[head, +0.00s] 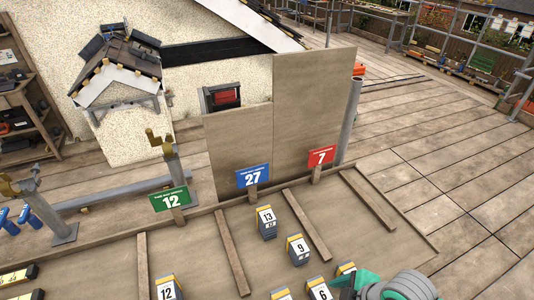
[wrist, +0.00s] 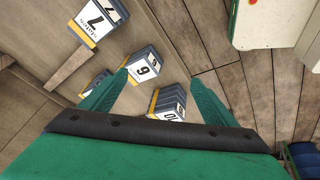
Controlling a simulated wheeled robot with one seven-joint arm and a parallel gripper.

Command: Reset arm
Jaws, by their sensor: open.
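My gripper (wrist: 157,76) shows in the wrist view as two green fingers spread apart, with nothing held between them. Beyond the gap lies a numbered block (wrist: 143,66) with a white label and yellow band; it looks farther off than the fingertips, and I cannot tell whether its digit is a 6 or a 9. Another numbered block (wrist: 168,103) is near the right finger. In the head view, part of my arm and a teal gripper part (head: 362,279) show at the bottom right; the fingertips cannot be made out there.
Numbered blocks 13 (head: 266,222), 9 (head: 297,249) and 12 (head: 167,288) stand on a board divided by wooden strips (head: 231,252). Decking at right is open.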

